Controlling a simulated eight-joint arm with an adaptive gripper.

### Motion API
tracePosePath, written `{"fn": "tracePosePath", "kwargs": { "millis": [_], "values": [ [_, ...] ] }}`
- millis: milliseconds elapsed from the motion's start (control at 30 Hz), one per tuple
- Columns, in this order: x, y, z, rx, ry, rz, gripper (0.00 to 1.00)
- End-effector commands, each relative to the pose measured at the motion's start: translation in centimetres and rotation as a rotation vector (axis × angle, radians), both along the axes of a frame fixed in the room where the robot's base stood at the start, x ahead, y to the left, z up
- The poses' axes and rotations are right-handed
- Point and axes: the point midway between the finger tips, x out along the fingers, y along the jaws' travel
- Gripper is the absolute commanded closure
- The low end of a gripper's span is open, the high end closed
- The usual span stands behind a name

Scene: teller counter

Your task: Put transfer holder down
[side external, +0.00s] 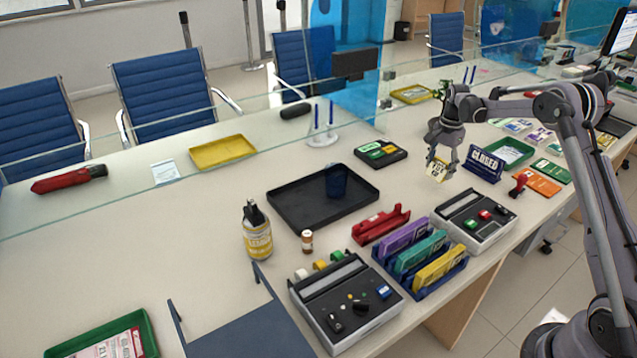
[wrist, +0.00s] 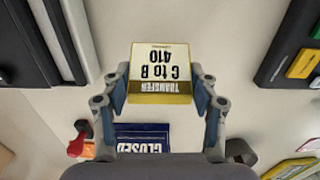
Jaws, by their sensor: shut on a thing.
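The transfer holder (side external: 437,172) is a small yellow-and-white block. In the wrist view its label (wrist: 161,68) reads "TRANSFER C to B 410", upside down. My gripper (side external: 441,162) is shut on it, with one finger on each side in the wrist view (wrist: 161,92). The holder is at the back-right part of the counter, left of the blue CLOSED sign (side external: 485,164). I cannot tell whether its underside touches the counter.
A grey console (side external: 473,220) stands in front, and a green tray (side external: 512,151) lies behind the sign. A black tray (side external: 290,212) is further left. Bare counter surrounds the holder.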

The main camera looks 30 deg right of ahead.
Motion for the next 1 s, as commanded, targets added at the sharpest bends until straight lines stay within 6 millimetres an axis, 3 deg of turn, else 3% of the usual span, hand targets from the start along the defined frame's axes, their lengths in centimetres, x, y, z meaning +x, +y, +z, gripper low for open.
{"fn": "tracePosePath", "kwargs": {
  "millis": [400, 767, 800, 867, 1000],
  "values": [
    [0.1, 0.0, -4.0, 0.000, 0.000, 0.000, 0.72],
    [0.1, 0.0, -4.4, 0.000, 0.000, 0.000, 0.72],
    [0.1, 0.0, -4.4, 0.000, 0.000, 0.000, 0.38],
    [0.1, 0.0, -4.4, 0.000, 0.000, 0.000, 0.20],
    [0.1, 0.0, -4.4, 0.000, 0.000, 0.000, 0.18]
  ]
}}
